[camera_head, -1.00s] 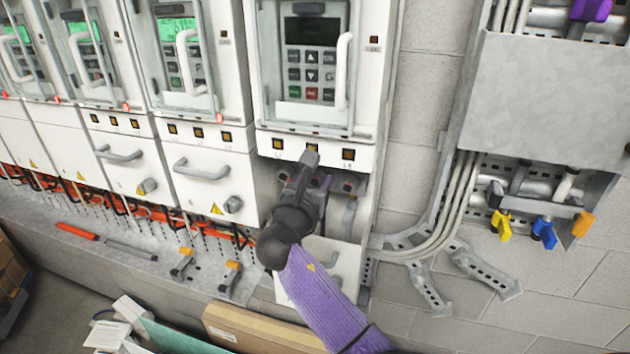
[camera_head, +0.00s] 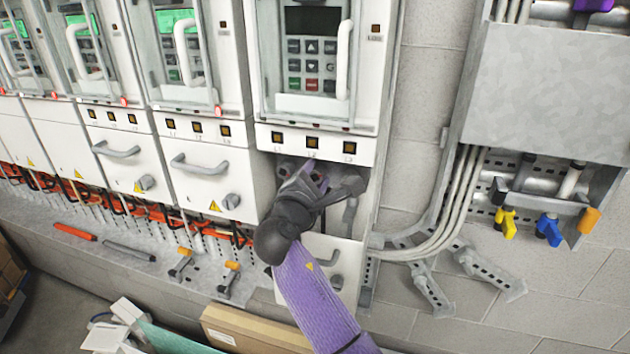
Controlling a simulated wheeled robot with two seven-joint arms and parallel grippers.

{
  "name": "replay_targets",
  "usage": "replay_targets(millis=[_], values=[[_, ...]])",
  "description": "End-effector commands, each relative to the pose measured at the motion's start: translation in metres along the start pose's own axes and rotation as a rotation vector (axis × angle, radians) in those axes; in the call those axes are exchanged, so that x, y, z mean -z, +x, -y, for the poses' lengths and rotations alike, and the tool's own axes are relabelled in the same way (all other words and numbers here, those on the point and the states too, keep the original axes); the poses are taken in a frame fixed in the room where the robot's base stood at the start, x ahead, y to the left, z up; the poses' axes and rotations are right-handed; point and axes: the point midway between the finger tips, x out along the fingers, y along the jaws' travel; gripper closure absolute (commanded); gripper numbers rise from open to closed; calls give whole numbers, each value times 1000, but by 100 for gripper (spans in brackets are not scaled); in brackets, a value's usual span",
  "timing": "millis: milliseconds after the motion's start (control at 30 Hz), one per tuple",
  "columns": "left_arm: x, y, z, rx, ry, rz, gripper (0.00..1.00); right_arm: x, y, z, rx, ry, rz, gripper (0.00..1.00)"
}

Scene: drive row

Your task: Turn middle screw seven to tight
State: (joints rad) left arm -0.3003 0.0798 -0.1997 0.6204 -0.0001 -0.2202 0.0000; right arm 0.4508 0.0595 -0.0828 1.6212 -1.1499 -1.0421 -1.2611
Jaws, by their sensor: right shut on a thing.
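The rightmost drive unit (camera_head: 265,135) has an open bay below its L1, L2 and L3 marks. My right gripper (camera_head: 316,176) reaches into this bay from below, under the middle mark L2 (camera_head: 312,142). Its jaws are shut at the place of the middle screw. The screw is hidden by the gripper, so its head and how far it is turned cannot be seen. Small dark terminal parts show faintly beside the gripper. My left gripper is not in view.
Other drive units with handled covers (camera_head: 205,165) stand to the left. Below them, orange-handled tools (camera_head: 232,266) and a red marker-like tool (camera_head: 75,231) lie on the ledge. A grey box (camera_head: 550,80) and cables (camera_head: 440,235) are at the right. A cardboard box (camera_head: 250,330) lies below.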

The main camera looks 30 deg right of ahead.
Motion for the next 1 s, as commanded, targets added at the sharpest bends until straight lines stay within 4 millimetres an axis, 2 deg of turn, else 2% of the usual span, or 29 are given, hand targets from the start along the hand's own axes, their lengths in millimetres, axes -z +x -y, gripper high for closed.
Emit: replay_targets(millis=[600,1000], values=[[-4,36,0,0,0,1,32,2,0,2,0,576,1,100],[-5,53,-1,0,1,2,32,1,0,1,1,836,0,100]])
